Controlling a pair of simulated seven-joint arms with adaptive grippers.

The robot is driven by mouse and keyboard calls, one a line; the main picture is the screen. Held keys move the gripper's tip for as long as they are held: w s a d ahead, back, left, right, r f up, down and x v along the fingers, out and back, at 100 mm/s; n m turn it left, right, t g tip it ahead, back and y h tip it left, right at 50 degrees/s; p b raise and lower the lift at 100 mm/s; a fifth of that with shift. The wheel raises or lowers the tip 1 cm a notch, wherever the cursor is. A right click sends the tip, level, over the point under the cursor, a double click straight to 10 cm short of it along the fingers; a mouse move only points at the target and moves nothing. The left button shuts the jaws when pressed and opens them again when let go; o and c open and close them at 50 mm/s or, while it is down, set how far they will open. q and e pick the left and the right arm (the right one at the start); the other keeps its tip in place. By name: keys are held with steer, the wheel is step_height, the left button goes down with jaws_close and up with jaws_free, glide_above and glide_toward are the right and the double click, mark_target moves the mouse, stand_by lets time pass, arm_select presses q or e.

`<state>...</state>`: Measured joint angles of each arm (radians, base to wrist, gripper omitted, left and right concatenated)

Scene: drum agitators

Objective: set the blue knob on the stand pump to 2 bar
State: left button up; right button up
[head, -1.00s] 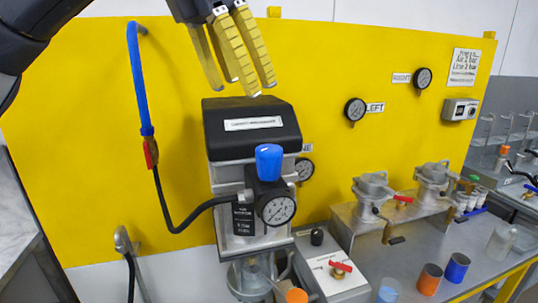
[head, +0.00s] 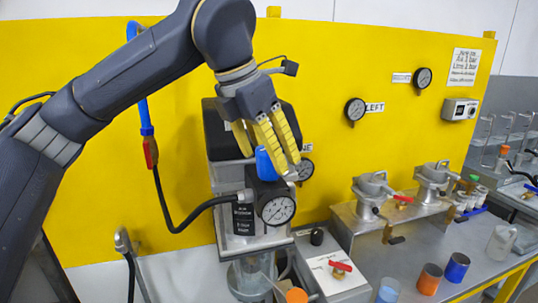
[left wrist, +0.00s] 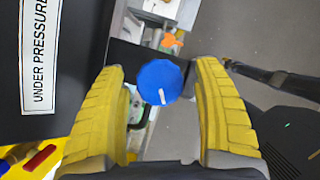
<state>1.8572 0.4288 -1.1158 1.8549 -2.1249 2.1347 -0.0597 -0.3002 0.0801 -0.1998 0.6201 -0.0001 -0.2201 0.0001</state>
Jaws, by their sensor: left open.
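The blue knob (head: 264,163) sits on top of the pump's regulator, above a round white-faced gauge (head: 278,208). In the left wrist view the knob (left wrist: 160,82) shows a white mark pointing toward the bottom of the picture. My left gripper (head: 277,160) is open, its yellow fingers pointing down around the knob and partly covering it in the head view. In the left wrist view the open fingers (left wrist: 161,95) stand on either side of the knob, with gaps visible. The stand pump (head: 236,219) has a black top, partly hidden by my arm. The gauge needle is too small to read surely.
A black hose (head: 180,222) joins the regulator from the left. A box with a red-handled valve (head: 341,267) stands right of the pump. The yellow panel (head: 340,80) rises behind. Metal pots (head: 371,190) and colored cups (head: 430,279) occupy the bench at right.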

arm_select(q)
steer(key=shift+f, duration=0.25)
steer(key=c, duration=1.3)
steer(key=shift+m, duration=0.3)
steer(key=m+g+h, duration=0.1)
steer(key=m+g, duration=0.1)
steer(key=m, duration=0.3)
steer(key=m+g, duration=0.1)
steer(key=m, duration=0.2)
steer(key=m+g, duration=0.1)
steer(key=m, duration=0.2)
steer(key=shift+d, duration=0.1)
